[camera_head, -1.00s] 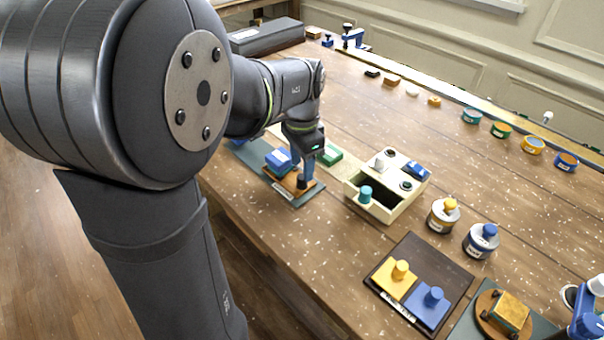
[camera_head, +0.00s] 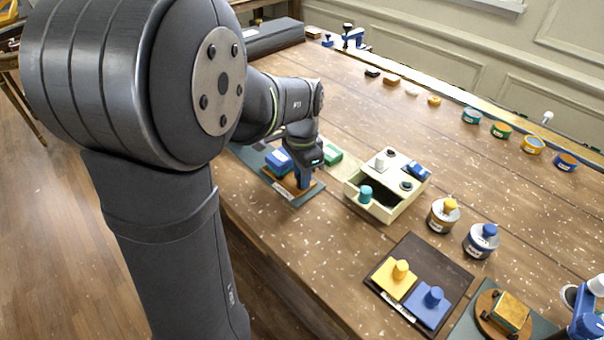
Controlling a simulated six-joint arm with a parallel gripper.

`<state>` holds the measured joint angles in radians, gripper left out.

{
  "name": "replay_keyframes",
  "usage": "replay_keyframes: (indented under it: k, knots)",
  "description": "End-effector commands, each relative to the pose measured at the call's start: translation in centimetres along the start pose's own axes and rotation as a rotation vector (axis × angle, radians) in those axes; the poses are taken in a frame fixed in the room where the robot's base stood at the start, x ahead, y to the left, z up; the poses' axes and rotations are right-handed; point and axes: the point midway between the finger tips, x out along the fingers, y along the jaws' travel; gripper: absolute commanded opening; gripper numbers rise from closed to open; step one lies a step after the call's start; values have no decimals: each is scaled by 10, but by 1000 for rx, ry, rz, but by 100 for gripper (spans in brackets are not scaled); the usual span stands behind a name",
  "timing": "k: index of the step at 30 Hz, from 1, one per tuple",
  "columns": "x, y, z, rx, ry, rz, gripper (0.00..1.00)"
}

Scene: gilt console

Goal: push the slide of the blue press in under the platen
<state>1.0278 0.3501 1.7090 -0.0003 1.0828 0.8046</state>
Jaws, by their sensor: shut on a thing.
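The blue press (camera_head: 278,158) stands on a dark mat (camera_head: 301,200) at the near left part of the table, partly covered by my arm. Its brown slide (camera_head: 284,182) sticks out at the front, towards the lower right. My gripper (camera_head: 303,184) points down at the slide's outer end and is shut on its dark handle, which the fingers mostly hide. How far the slide reaches under the platen is hidden.
A green block (camera_head: 330,154) stands close to the right of my gripper. A cream box (camera_head: 382,212) with an open compartment is farther right. A dark tray (camera_head: 447,262) with yellow and blue knobbed pieces lies nearer. The table behind is mostly clear.

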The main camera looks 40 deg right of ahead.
Motion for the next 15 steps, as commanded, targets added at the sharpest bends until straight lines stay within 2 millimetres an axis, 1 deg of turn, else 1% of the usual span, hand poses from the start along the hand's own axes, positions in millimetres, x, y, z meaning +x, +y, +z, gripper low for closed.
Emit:
replay_keyframes:
  k: [2,4,9,12,15]
  knots:
    - [0,-4,1,-1,0,0,0]
    - [0,-14,3,-2,1,-1,0]
    - [0,-50,13,-4,1,-1,0]
    - [0,-66,17,-2,1,-2,0]
    - [0,-74,19,-2,1,-1,0]
